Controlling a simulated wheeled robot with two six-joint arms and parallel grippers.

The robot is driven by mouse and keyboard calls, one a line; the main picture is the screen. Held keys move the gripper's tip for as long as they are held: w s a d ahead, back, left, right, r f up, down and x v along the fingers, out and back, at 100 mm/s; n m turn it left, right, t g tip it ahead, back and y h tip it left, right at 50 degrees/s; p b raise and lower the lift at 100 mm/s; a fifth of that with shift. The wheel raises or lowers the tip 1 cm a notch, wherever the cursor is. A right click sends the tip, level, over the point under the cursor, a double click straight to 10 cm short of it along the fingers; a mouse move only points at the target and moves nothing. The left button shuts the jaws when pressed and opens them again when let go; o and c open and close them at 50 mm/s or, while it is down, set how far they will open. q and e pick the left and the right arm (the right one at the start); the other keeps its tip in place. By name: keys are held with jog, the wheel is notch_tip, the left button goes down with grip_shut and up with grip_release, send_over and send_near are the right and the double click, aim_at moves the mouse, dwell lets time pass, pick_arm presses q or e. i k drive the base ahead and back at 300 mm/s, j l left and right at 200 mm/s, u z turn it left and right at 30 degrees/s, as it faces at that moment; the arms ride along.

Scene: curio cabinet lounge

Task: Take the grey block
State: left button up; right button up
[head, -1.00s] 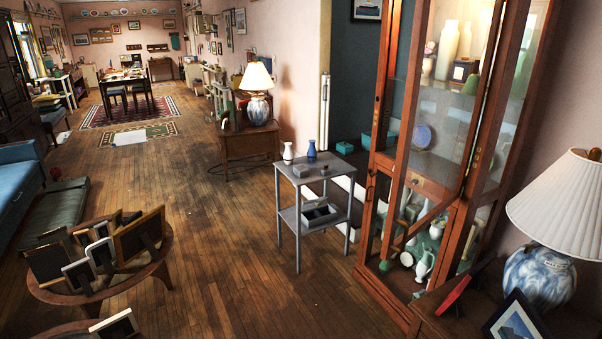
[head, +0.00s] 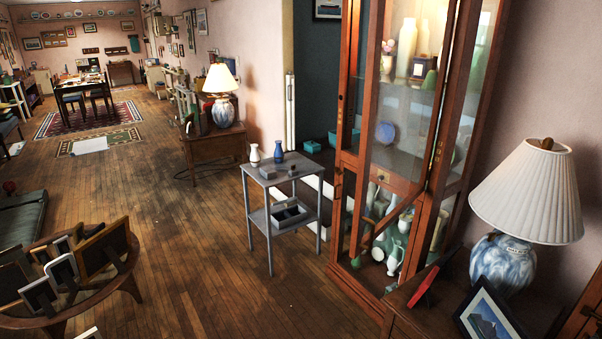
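A grey side table (head: 307,179) stands left of the tall glass cabinet. On its top lies a grey block (head: 268,172), toward the front left. A small darker piece (head: 293,170) lies to its right; its exact shape is too small to tell. A white vase (head: 254,153) and a blue vase (head: 279,152) stand upright behind them. Neither of my grippers shows in the head view.
A dark tray or box (head: 289,213) sits on the table's lower shelf. The glass cabinet (head: 352,190) stands close on the right, and a round low table with picture frames (head: 75,317) is at the left. Wooden floor (head: 200,260) between them is clear.

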aim_at(267, 172)
jog(key=i+j+z, duration=0.8)
jog(key=j, duration=0.25)
jog(key=i, duration=0.05)
